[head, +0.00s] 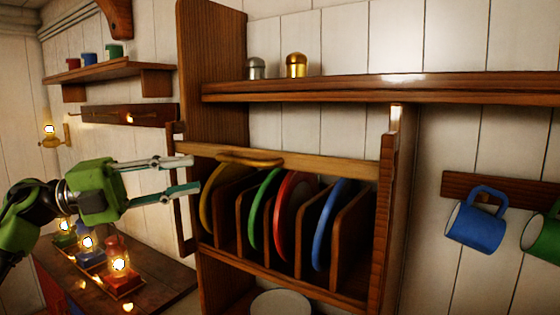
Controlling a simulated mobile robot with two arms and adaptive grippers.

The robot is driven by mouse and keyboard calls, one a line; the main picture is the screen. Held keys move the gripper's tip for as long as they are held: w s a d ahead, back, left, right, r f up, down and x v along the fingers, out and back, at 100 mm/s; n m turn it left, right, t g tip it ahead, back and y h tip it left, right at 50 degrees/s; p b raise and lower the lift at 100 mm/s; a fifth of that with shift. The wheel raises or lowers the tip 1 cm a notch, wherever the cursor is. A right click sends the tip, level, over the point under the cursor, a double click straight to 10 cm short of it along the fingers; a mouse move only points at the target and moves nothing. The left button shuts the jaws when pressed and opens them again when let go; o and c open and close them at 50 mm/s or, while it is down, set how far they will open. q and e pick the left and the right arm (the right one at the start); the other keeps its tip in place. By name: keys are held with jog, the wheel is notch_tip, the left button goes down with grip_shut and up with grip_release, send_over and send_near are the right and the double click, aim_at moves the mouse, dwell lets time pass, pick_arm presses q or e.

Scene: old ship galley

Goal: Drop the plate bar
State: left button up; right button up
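The plate bar (322,164) is a light wooden bar across the front of the plate rack, level with the plates' top edges. A rounded golden-brown piece (250,158) sits along its left half. Behind and below it stand a yellow plate (207,197), a green plate (258,212), a red plate (285,215) and a blue plate (326,230), upright between wooden dividers. My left gripper (193,174) is open and empty, its fingers pointing right at the bar's left end. Whether a fingertip touches the rack cannot be told. My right gripper is out of view.
The right rack post (384,225) stands beside the bar. A shelf (450,88) above holds a silver shaker (256,69) and a brass one (295,65). Lit lanterns (119,265) stand below my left arm. A blue mug (475,222) hangs at right.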

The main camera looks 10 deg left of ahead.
aim_at(239, 163)
pick_arm(q)
jog(key=p+x, duration=0.1)
jog(key=x, duration=0.1)
jog(key=p+x, duration=0.1)
jog(key=x, duration=0.1)
jog(key=r+p+x, duration=0.1)
jog(key=p+x, duration=0.1)
jog(key=shift+a, duration=0.1)
jog(key=p+x, duration=0.1)
jog(key=x, duration=0.3)
jog(key=shift+p, duration=0.35)
jog(key=shift+d+f, duration=0.1)
jog(key=shift+d, duration=0.25)
jog(key=shift+w+d, duration=0.15)
jog(key=shift+w, duration=0.1)
jog(key=shift+d+f, duration=0.1)
grip_shut()
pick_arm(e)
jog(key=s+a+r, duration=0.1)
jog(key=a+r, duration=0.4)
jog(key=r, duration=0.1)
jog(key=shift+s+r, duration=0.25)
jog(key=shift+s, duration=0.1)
